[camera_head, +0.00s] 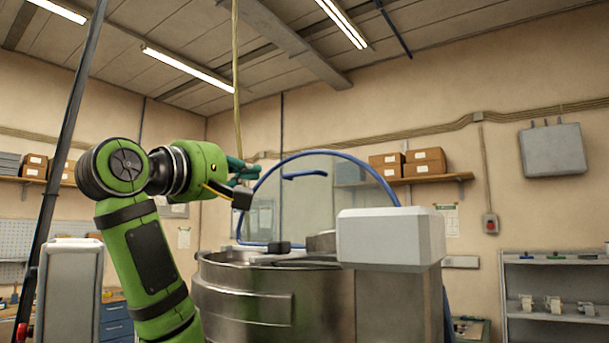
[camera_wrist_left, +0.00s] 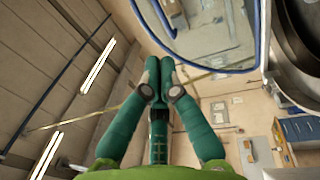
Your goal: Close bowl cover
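The bowl cover (camera_head: 308,206) is a clear panel with a blue curved rim, raised upright above the steel bowl (camera_head: 245,292). A short blue handle (camera_head: 303,174) shows on the cover. My left gripper (camera_head: 246,172) is beside the cover's left side, near the rim. In the left wrist view the green fingers (camera_wrist_left: 166,64) are together with nothing visible between them. The clear cover also shows in that view (camera_wrist_left: 215,28), beyond the fingertips, and part of the round bowl is at the right edge (camera_wrist_left: 297,60). My right gripper is not in view.
A white box-shaped housing (camera_head: 390,238) stands at the right of the bowl. A wall shelf with cardboard boxes (camera_head: 425,161) is behind. A grey shelf unit (camera_head: 555,292) with small items stands at the far right.

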